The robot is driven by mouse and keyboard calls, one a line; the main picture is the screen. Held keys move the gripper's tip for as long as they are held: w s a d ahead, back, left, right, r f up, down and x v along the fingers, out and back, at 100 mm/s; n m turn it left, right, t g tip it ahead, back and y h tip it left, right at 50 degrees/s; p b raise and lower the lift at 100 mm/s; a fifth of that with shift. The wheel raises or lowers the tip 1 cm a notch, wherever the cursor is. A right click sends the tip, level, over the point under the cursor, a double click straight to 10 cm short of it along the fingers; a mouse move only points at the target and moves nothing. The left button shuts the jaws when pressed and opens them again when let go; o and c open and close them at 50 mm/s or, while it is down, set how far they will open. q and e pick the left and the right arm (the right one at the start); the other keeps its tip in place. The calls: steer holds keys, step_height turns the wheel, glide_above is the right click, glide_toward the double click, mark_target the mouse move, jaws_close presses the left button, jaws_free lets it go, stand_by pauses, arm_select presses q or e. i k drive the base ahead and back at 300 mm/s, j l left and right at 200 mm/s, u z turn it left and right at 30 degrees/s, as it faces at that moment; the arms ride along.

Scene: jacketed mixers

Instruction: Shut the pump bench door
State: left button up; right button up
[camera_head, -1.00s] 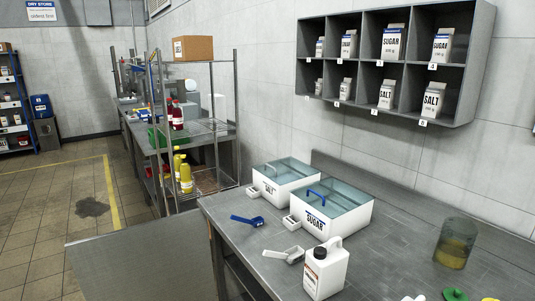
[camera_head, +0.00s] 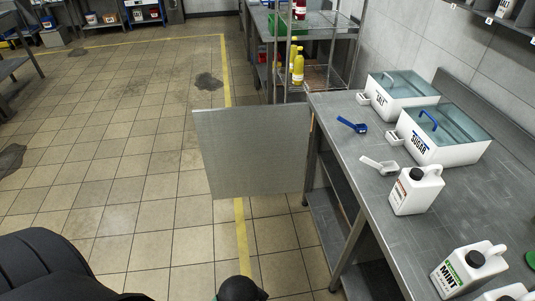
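The pump bench door is a flat grey panel (camera_head: 252,152). It stands open, sticking out to the left from the front of the steel bench (camera_head: 375,215), with its right edge close to the bench's far front leg. The bench front beside it is open and shows a lower shelf (camera_head: 335,222) underneath. Neither gripper's fingers show in the head view. Dark rounded parts at the lower left and bottom middle look like my own arms.
Tiled floor (camera_head: 110,165) in front of the door is clear, with a yellow line (camera_head: 238,215) and dark stains (camera_head: 208,82). On the bench are SALT (camera_head: 402,92) and SUGAR (camera_head: 450,145) bins, scoops and white jugs (camera_head: 415,192). A wire rack (camera_head: 325,75) stands behind.

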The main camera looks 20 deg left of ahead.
mark_target(254, 149)
steer(key=k+z, duration=0.35)
steer(key=k+l+z, duration=0.1)
steer(key=z, duration=0.25)
steer(key=k+z, duration=0.1)
steer(key=z, duration=1.9)
steer(key=k+j+z, duration=0.2)
steer(key=j+z, duration=0.2)
steer(key=k+j+z, duration=0.2)
steer(key=z, duration=0.2)
steer(key=k+j+z, duration=0.2)
steer(key=z, duration=0.2)
steer(key=k+j, duration=0.15)
steer(key=k, duration=0.5)
steer(key=k+j, duration=0.15)
steer(key=k, duration=0.5)
steer(key=k+j, duration=0.15)
steer(key=k, duration=2.65)
steer(key=k+u, duration=0.25)
steer(key=u, duration=0.2)
steer(key=k+j+u, duration=0.15)
steer(key=k+u, duration=0.25)
steer(key=k+j+u, duration=0.15)
steer(key=u, duration=0.55)
steer(key=k+j, duration=0.3)
